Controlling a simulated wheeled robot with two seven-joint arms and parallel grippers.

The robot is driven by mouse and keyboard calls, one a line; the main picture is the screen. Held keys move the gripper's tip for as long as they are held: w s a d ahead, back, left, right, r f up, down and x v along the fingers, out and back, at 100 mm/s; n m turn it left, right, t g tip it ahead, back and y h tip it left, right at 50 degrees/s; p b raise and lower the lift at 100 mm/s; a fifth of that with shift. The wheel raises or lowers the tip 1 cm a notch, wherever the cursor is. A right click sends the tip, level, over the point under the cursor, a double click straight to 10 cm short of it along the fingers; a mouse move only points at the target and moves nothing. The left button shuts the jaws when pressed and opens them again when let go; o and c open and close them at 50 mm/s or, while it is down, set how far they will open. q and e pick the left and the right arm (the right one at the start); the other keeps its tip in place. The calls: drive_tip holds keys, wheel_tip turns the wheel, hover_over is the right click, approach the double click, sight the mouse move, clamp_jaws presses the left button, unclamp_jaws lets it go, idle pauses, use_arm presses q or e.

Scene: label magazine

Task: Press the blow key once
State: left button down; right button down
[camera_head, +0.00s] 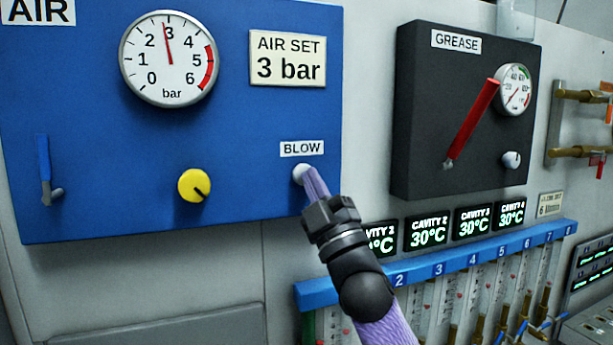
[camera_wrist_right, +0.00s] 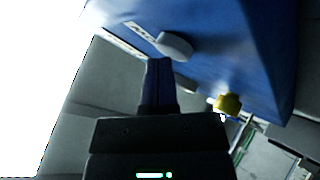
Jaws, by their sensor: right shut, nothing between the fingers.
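The blow key is a round white button (camera_head: 299,173) below the BLOW label (camera_head: 302,148) on the blue air panel (camera_head: 110,125). It also shows in the right wrist view (camera_wrist_right: 175,45). My right gripper (camera_head: 306,176) is shut and empty, its fingertips right at the key and covering part of it in the head view. In the right wrist view the shut fingertips (camera_wrist_right: 159,62) end just beside the key's edge. I cannot tell whether they touch it or whether the key is pushed in. My left gripper is not in view.
On the blue panel are a yellow knob (camera_head: 194,186), a blue lever (camera_head: 45,170) and a gauge (camera_head: 169,58) reading about 3 bar. The black grease panel (camera_head: 420,120) with a red lever (camera_head: 472,122) stands to the right. Below it are cavity displays and a numbered blue rail (camera_head: 450,264).

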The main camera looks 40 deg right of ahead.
drive_tip(key=shift+s+a, duration=0.25)
drive_tip(key=shift+s, duration=0.55)
drive_tip(key=s, duration=0.1)
drive_tip(key=s+a, duration=0.1)
drive_tip(key=s, duration=0.2)
drive_tip(key=shift+s+a, duration=0.25)
drive_tip(key=shift+s, duration=0.15)
idle(0.4)
